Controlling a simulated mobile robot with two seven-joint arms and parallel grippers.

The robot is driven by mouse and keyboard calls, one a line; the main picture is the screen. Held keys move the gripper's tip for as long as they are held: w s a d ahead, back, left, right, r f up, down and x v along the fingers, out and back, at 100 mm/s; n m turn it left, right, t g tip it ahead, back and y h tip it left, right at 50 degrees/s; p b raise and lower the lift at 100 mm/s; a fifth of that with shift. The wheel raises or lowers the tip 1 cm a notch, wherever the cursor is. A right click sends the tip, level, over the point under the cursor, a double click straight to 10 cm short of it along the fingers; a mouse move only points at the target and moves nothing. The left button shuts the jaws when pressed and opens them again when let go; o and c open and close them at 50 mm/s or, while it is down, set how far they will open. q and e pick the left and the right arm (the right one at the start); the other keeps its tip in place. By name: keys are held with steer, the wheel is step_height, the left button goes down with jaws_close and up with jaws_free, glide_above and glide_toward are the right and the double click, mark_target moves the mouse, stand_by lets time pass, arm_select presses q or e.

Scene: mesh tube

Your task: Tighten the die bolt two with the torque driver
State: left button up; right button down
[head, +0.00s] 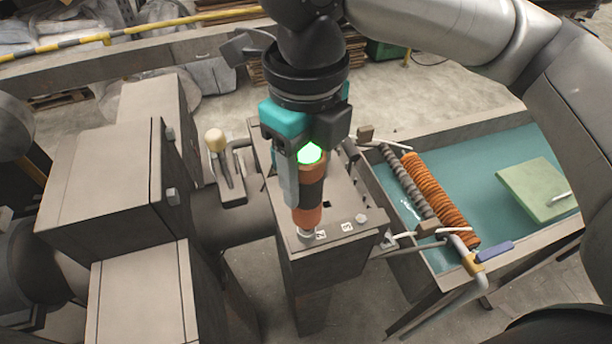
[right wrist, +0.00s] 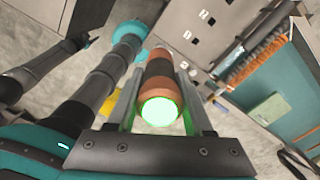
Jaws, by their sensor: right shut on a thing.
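The torque driver (head: 309,198) has an orange and black body and a green lit end. My right gripper (head: 304,178) is shut on it and holds it near upright, tip down, over the top plate of the grey die block (head: 329,260). The driver's tip is at a bolt (head: 305,235) beside a label that looks like a 2; the tip hides most of this bolt. Another bolt (head: 361,218) stands to the right beside a second label. In the right wrist view the driver (right wrist: 160,85) lies between the fingers, its lit end toward the camera. My left gripper is not in view.
A lever with a pale knob (head: 215,140) stands left of the die block. Large grey machine boxes (head: 105,180) fill the left.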

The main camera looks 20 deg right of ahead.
mark_target(306, 152)
steer(key=shift+r, duration=2.4)
